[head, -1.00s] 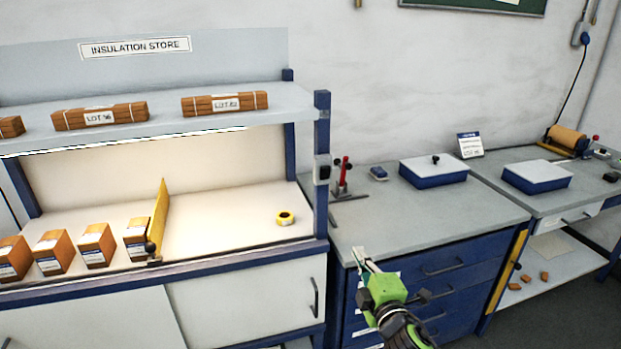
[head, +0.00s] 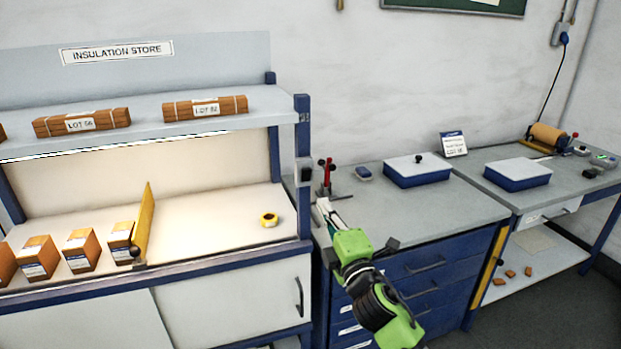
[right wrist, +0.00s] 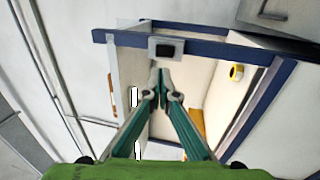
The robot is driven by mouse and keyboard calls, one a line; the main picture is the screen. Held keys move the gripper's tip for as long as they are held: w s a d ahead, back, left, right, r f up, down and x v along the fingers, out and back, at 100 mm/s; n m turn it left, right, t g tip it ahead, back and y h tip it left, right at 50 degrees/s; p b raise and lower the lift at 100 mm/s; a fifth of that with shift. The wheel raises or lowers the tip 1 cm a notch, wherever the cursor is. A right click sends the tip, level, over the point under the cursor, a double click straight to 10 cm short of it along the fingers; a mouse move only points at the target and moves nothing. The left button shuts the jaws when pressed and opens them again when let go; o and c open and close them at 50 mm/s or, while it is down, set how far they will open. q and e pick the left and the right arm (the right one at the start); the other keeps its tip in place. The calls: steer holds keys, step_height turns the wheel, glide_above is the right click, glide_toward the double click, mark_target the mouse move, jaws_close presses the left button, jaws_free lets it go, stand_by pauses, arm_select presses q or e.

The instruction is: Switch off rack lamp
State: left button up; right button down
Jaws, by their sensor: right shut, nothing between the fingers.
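The rack lamp is lit: a bright strip (head: 110,146) runs under the upper shelf and the bay below is brightly lit. A small grey switch box with a dark rocker (head: 305,172) sits on the rack's blue right-hand post (head: 303,130). The switch also shows in the right wrist view (right wrist: 166,49), just beyond my fingertips. My right gripper (head: 322,204) is shut and empty, a little below and right of the switch in the head view, apart from it. Its closed fingertips show in the right wrist view (right wrist: 160,80). My left gripper is not in view.
The rack bay holds several orange packs (head: 82,250), a yellow divider (head: 144,222) and a yellow tape roll (head: 269,219). On the bench to the right are a red-handled tool (head: 326,178) and a blue tray with a pale lid (head: 418,170).

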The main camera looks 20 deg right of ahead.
mark_target(307, 172)
steer(key=w, duration=0.3)
steer(key=w+r+p, duration=0.1)
steer(key=w, duration=0.3)
steer(key=w+r+p, duration=0.1)
steer(key=w, duration=0.2)
steer(key=shift+w+a, duration=0.2)
steer(key=shift+w, duration=0.05)
steer(key=shift+w, duration=0.1)
steer(key=shift+w+r, duration=0.2)
steer(key=shift+s+d, duration=0.1)
